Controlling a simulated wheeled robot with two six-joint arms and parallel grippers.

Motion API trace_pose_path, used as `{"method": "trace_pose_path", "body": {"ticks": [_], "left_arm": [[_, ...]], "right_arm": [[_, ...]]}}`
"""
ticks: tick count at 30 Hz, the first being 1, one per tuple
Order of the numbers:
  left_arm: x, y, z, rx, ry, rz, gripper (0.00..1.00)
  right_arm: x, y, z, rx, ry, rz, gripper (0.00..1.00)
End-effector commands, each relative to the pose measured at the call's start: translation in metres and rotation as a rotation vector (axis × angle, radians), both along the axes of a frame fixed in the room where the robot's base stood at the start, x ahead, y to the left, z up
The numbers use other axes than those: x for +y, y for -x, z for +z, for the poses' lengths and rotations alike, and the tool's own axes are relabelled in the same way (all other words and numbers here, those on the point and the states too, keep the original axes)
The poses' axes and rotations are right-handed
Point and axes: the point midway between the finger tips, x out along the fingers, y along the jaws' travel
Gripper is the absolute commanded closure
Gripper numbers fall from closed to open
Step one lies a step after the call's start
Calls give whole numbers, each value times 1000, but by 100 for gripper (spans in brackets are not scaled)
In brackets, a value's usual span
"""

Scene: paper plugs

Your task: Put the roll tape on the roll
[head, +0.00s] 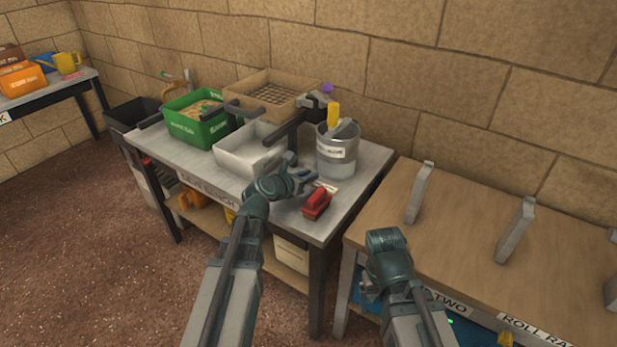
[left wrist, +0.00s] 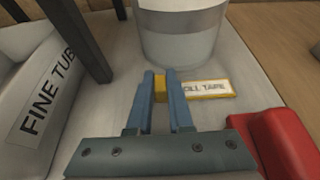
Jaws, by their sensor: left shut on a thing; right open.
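The roll tape (left wrist: 207,89) is a flat yellow-edged piece with a white label, lying at the bucket's foot in the left wrist view. It shows small and pale in the head view (head: 329,187). My left gripper (head: 306,182) is low over the grey bench, and its fingers (left wrist: 160,88) are shut on the yellow end of the tape. My right gripper (head: 368,291) is open and empty, below the front edge of the wooden table. I cannot make out a roll for certain; a label reading ROLL RA (head: 537,328) is on that table's front.
A metal bucket (head: 337,158) stands just behind the tape. A red-handled brush (head: 317,203) lies close to its right. A white tray (head: 246,153), a green box (head: 191,127) and a sieve (head: 262,82) fill the bench's left. Upright grey posts (head: 419,192) stand on the wooden table (head: 465,240).

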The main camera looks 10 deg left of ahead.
Motion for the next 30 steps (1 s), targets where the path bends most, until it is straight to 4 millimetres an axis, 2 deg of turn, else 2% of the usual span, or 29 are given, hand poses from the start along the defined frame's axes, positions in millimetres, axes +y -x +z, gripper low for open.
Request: {"method": "trace_pose_path", "body": {"ticks": [1, 2, 6, 7, 20, 30], "left_arm": [[0, 0, -3, 0, 0, 0, 100], [0, 0, -3, 0, 0, 0, 80], [0, 0, -2, 0, 0, 0, 55], [0, 0, -2, 0, 0, 0, 52], [0, 0, 3, 0, 0, 0, 52], [3, 35, 24, 0, 0, -6, 52]], "right_arm": [[0, 0, -3, 0, 0, 0, 15], [0, 0, -3, 0, 0, 1, 15], [0, 0, -2, 0, 0, 0, 15], [0, 0, -2, 0, 0, 0, 15], [0, 0, 3, 0, 0, 0, 15], [0, 0, 24, 0, 1, -4, 15]]}}
